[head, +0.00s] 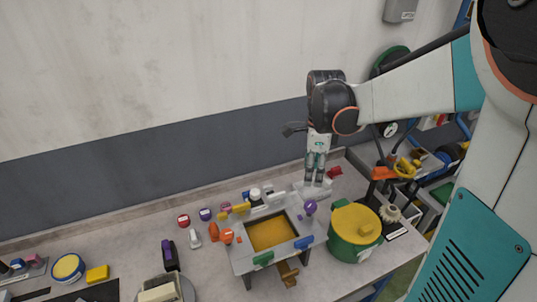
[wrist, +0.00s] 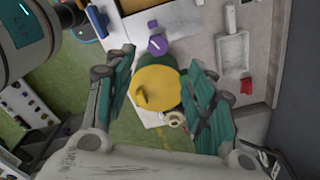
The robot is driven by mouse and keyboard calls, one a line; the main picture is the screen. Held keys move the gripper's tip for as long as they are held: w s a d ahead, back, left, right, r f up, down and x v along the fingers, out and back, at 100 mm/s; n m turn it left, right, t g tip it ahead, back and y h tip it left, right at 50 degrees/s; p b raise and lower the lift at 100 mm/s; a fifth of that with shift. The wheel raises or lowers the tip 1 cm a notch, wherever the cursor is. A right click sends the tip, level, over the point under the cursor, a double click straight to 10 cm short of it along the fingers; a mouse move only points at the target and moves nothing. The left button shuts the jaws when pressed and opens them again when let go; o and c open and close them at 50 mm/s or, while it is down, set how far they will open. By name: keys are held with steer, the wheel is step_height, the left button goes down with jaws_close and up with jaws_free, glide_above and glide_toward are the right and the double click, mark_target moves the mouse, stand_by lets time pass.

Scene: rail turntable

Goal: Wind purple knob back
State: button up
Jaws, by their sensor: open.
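The purple knob (head: 310,207) is at the right side of a grey box-like unit (head: 240,264) with a yellow-brown recessed top. In the wrist view the purple knob (wrist: 157,45) is near the top, beyond the fingertips, with a pale mark on its face. My gripper (head: 315,180) points down above and behind the knob in the head view, apart from it. In the wrist view my gripper (wrist: 158,68) has its two green fingers spread wide with nothing between them. How far the knob is turned cannot be told.
A green pot (head: 350,252) with a yellow lid (head: 356,223) stands just right of the knob. Small coloured knobs and handles line the unit's edges. A red piece (head: 334,171) lies behind on the table. The wall (head: 150,80) rises behind the table.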

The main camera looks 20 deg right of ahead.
mark_target(309, 204)
step_height(309, 204, down, 14)
steer(key=shift+s+d+r+b, duration=0.1)
steer(key=shift+r+b, duration=0.05)
steer(key=shift+b, duration=0.4)
steer(key=c, duration=1.1)
